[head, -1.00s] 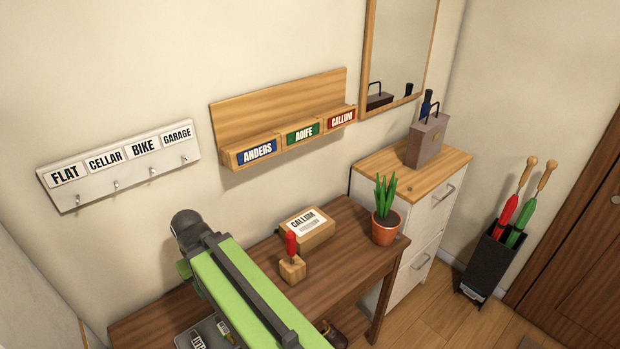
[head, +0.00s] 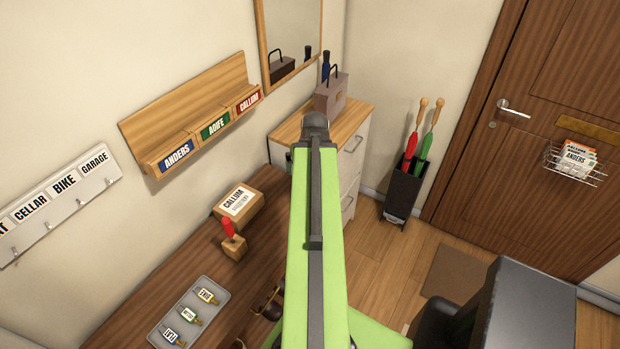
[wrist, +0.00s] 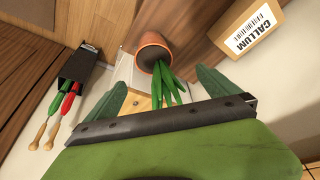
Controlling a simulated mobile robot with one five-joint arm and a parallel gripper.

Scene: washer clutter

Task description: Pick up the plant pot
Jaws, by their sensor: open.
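The plant pot (wrist: 150,52) is terracotta orange with long green leaves, and it shows in the wrist view just beyond my gripper. My gripper (wrist: 160,78) is open, with one green finger on each side of the leaves. The leaves extend toward the dark bar of my gripper, between the fingers. The pot's body lies farther out than the fingertips. I cannot tell whether a finger touches the leaves. In the head view my green arm covers the pot.
A cardboard box labelled CALLUM (head: 238,205), a red-handled tool in a wooden block (head: 233,243) and a tray of tagged keys (head: 167,338) are on the brown table (head: 150,290). A cabinet (head: 350,165) with a grey box (head: 330,92) stands beyond. An umbrella stand (head: 402,192) is right of it.

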